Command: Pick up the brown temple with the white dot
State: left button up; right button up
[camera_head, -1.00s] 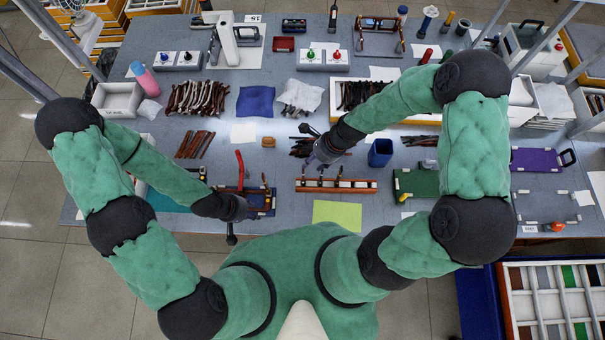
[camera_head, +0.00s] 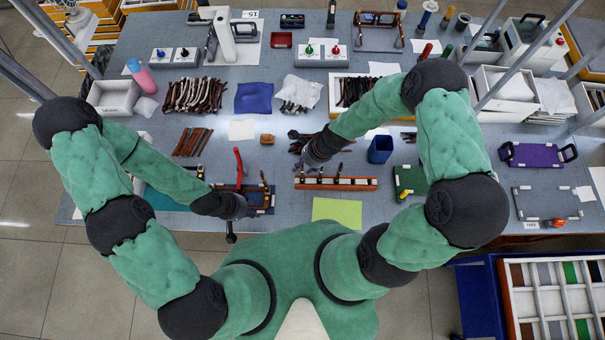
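Several brown temples (camera_head: 192,142) lie in a small bundle on the left half of the table. A larger row of brown and dark temples (camera_head: 196,95) lies behind them. A dark pile of temples (camera_head: 297,135) lies at the table's middle, partly hidden by my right gripper (camera_head: 312,158), which is low over its front edge. No white dot can be made out on any temple. My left gripper (camera_head: 233,207) is beside the blue fixture at the front left. Both grippers' fingers are too small and dark to tell open from shut.
A wooden rack (camera_head: 335,183) with upright clips stands just in front of my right gripper. A blue cup (camera_head: 380,150) stands to its right, and a green fixture (camera_head: 408,180) beyond. A yellow-green sheet (camera_head: 337,210) lies flat at the front edge.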

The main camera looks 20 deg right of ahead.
grip_shut()
jog(key=shift+r, duration=0.15)
